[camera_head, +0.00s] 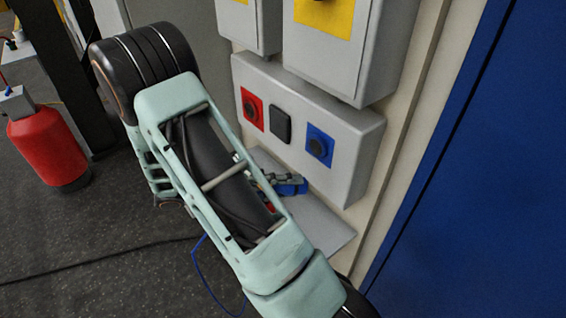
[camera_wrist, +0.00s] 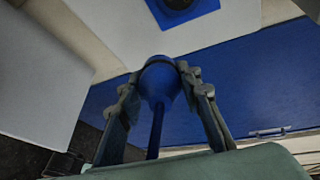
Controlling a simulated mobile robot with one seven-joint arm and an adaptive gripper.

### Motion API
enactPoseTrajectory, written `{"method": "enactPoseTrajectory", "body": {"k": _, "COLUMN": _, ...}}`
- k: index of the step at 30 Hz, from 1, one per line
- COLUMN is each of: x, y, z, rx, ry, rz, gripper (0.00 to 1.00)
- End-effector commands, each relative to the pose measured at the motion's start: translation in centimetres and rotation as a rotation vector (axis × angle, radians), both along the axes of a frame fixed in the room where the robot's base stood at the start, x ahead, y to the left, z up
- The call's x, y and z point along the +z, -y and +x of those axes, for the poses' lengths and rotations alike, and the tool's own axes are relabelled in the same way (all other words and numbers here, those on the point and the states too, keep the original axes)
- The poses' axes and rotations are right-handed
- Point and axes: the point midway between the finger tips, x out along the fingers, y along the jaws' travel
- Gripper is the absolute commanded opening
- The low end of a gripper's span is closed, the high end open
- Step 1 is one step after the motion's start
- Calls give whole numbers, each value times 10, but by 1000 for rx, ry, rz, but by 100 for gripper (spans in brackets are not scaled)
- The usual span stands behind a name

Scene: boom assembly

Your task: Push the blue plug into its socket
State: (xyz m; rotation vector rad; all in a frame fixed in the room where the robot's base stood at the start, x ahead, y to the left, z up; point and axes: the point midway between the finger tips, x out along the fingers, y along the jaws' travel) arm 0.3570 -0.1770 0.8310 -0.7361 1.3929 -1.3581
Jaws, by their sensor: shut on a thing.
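The blue plug (camera_wrist: 160,80) is between the two fingers of my gripper (camera_wrist: 161,87) in the wrist view. My gripper is shut on it, and the blue cable runs back from it toward the palm. The blue socket (camera_wrist: 178,4) is at the top edge of the wrist view, apart from the plug. In the head view the blue socket (camera_head: 318,147) is on the right of a grey wall box (camera_head: 352,150). My arm hides much of the gripper there; a small blue and grey shape shows beside the arm, below the box, and I cannot clearly tell its parts.
The grey box also has a red socket (camera_head: 252,108) and a dark square cover (camera_head: 280,125). A grey shelf (camera_head: 325,232) juts out below it. Two more boxes hang above. A blue panel (camera_head: 480,200) stands at right. A red cylinder (camera_head: 48,148) stands on the floor at left.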

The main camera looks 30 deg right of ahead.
Motion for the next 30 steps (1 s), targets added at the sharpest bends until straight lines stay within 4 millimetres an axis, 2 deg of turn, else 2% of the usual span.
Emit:
{"method": "enactPoseTrajectory", "body": {"k": 3, "x": 18, "y": 6, "z": 10, "rx": 191, "ry": -30, "rz": -113, "gripper": 0}}
{"method": "enactPoseTrajectory", "body": {"k": 9, "x": 36, "y": 8, "z": 28, "rx": 361, "ry": -30, "rz": -227, "gripper": 0}}
{"method": "enactPoseTrajectory", "body": {"k": 23, "x": 39, "y": 9, "z": 33, "rx": 392, "ry": -23, "rz": -249, "gripper": 0}}
{"method": "enactPoseTrajectory", "body": {"k": 30, "x": 38, "y": 21, "z": 33, "rx": 389, "ry": -23, "rz": -249, "gripper": 0}}
